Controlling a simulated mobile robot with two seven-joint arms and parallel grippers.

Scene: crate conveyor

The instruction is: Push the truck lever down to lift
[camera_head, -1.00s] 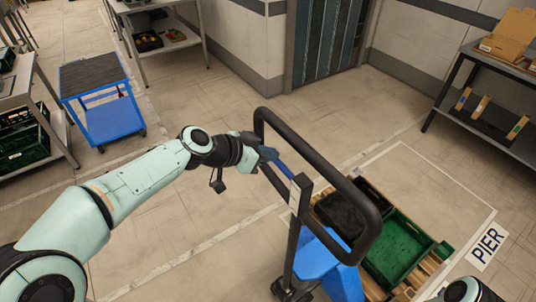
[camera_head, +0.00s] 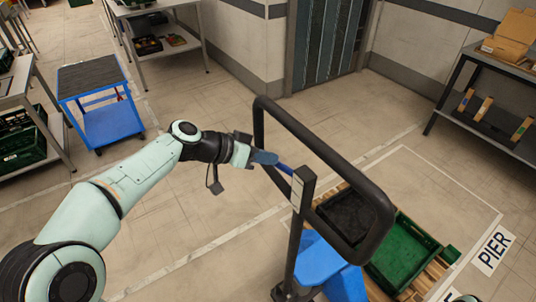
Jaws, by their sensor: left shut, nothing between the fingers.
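The truck's black loop handle (camera_head: 300,133) stands upright on a dark post (camera_head: 295,225) with a blue body (camera_head: 318,262) below. The blue lever (camera_head: 285,169) sticks out to the left from the top of the post, inside the loop. My left gripper (camera_head: 266,157) is shut and empty, its fingertips at the lever's outer end. I cannot tell for sure whether they touch it. My right gripper is out of view.
Behind the handle, a wooden pallet (camera_head: 437,268) holds a green crate (camera_head: 403,254) and a black crate (camera_head: 352,218). A blue cart (camera_head: 112,124) stands at the left, shelves at both sides. The floor between is clear.

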